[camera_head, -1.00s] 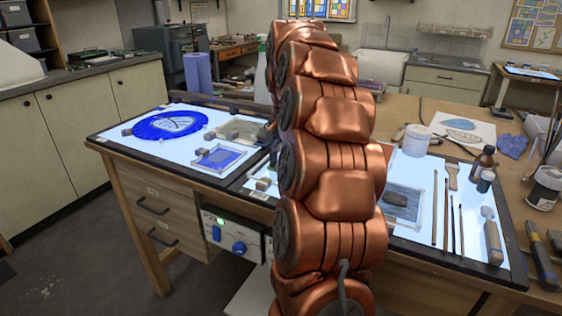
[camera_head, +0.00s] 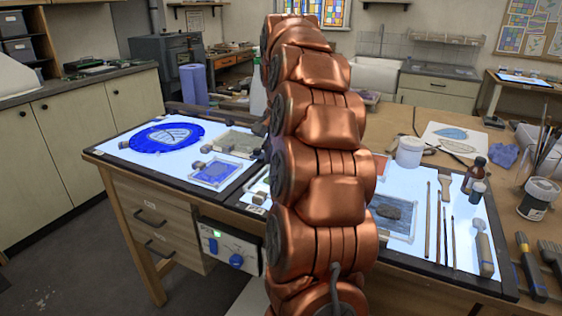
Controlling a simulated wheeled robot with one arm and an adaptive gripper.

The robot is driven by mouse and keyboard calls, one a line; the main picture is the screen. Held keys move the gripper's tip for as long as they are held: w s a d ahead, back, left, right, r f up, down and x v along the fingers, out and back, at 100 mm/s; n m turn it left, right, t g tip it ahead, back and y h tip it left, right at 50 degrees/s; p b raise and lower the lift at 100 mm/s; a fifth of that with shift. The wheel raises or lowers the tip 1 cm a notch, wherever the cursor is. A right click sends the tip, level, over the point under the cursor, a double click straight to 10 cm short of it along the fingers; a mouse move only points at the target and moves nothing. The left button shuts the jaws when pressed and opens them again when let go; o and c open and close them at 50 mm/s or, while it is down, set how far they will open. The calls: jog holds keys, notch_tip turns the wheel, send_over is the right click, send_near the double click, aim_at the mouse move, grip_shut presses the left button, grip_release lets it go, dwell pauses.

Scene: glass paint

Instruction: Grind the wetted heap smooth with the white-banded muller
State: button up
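My copper arm rises through the middle of the view and hides the centre of the light table (camera_head: 120,148). My gripper cannot be made out behind it. No white-banded muller can be told apart; the small dark blocks are too small to show a band. One block (camera_head: 199,165) lies beside a framed blue pane (camera_head: 215,174) on the left. A dark, rounded piece (camera_head: 388,211) sits on a framed grey slab (camera_head: 397,228) right of my arm. I cannot tell whether it is a muller or a heap. No wetted heap shows clearly.
A white tub (camera_head: 410,152), a brown bottle (camera_head: 475,175), thin brushes (camera_head: 452,235) and a grey-handled tool (camera_head: 482,250) stand or lie at the right. A control box (camera_head: 229,247) hangs below the table.

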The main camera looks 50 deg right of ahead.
dwell(0.6)
jog(key=shift+f+b, duration=1.2)
jog(key=shift+f, duration=0.8)
jog(key=shift+f, duration=0.1)
jog(key=shift+f, duration=0.15)
jog(key=shift+f+b, duration=0.25)
jog(key=shift+b, duration=0.2)
jog(key=shift+w, duration=0.1)
jog(key=shift+w+d+p, duration=0.3)
jog(key=shift+w+d, duration=0.05)
jog(key=shift+w, duration=0.25)
jog(key=shift+w+a, duration=0.25)
jog(key=shift+w, duration=0.75)
